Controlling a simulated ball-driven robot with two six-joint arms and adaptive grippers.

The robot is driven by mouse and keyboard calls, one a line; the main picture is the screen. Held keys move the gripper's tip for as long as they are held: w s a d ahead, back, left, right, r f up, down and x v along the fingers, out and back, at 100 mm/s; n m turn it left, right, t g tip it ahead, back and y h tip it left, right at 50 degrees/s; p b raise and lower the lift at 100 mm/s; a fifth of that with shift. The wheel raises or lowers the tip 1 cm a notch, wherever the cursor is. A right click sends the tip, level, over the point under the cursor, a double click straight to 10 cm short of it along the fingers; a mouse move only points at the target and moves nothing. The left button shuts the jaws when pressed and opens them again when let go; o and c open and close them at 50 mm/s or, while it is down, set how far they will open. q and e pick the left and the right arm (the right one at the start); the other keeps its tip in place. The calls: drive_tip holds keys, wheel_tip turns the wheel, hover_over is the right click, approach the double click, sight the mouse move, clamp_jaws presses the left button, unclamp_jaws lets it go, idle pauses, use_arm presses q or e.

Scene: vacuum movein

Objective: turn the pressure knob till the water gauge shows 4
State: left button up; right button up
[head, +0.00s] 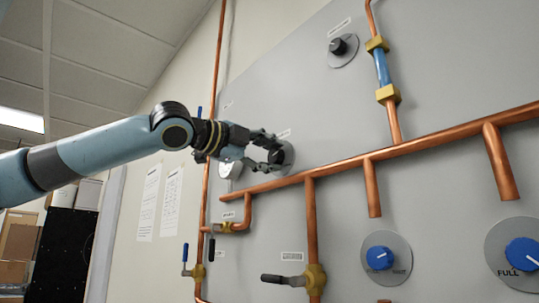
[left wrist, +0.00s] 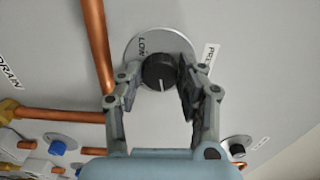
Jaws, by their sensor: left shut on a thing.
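The pressure knob (left wrist: 159,72) is black with a white line, on a round grey plate marked LOW in the left wrist view. A label starting "PRE" is beside it. My left gripper (left wrist: 157,78) is shut on this knob, with one finger on each side. In the head view my left gripper (head: 270,152) reaches the panel from the left and covers most of the knob. A pale round thing (head: 231,170) behind the gripper is partly hidden; I cannot tell if it is the water gauge, and no reading shows. My right gripper is not in view.
Copper pipes (head: 430,146) cross the grey panel (head: 285,80) just below and right of the gripper. Another black knob (head: 338,47) is at the top. Blue knobs (head: 380,258) and a lever valve (head: 316,279) are lower. The panel above the gripper is clear.

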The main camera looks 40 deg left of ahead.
use_arm(q)
drive_tip(key=shift+n, duration=1)
drive_tip(key=o, duration=1.1)
drive_tip(key=shift+a, duration=0.1)
drive_tip(key=shift+o, duration=0.2)
